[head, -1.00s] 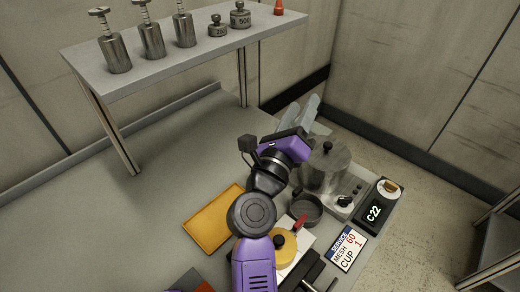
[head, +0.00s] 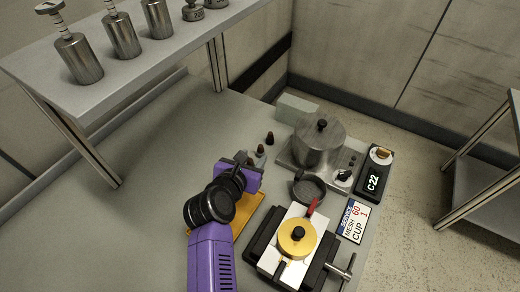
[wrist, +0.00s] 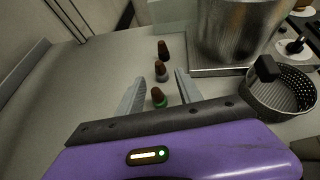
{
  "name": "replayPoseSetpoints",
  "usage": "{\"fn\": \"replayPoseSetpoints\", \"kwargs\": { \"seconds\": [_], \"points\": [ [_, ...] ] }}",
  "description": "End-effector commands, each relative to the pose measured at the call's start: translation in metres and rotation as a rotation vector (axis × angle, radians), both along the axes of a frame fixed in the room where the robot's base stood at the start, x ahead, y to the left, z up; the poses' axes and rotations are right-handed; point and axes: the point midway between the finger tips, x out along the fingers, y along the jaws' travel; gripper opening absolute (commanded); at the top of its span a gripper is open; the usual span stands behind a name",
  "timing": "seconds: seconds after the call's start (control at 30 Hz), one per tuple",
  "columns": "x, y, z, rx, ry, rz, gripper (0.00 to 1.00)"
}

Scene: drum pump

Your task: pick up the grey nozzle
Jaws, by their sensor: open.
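The grey nozzle (wrist: 161,72) has a brown tip and a grey base. It stands upright in the middle of a short row and shows small in the head view (head: 260,150). A green-based nozzle (wrist: 159,98) is nearer my gripper, and a dark-based nozzle (wrist: 164,50) is farther away. My gripper (wrist: 161,76) is open and empty, its fingers either side of the row in the wrist view. The green nozzle appears between the fingers and the grey one near their tips. Whether the fingers are at nozzle height, I cannot tell.
A metal pot (head: 319,142) on a base stands right of the nozzles, with a dark mesh cup (head: 308,187) before it. A yellow tray (head: 246,222) lies partly under my arm. A raised shelf (head: 120,65) with weights is at back left. The table left of the nozzles is clear.

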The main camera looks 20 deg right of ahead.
Motion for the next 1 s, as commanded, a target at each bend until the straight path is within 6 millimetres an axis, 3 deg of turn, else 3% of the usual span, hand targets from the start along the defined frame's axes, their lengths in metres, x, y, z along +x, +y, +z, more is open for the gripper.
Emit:
{"fn": "replayPoseSetpoints", "kwargs": {
  "seconds": [0.5,0.83,0.87,1.0],
  "points": [
    [0.038,-0.036,-0.027,-0.003,0.001,-0.001,0.42],
    [0.043,-0.039,-0.030,-0.003,0.000,0.001,0.42],
    [0.043,-0.039,-0.030,-0.003,0.000,0.001,0.40],
    [0.043,-0.039,-0.030,-0.003,0.000,0.001,0.13]
  ]
}}
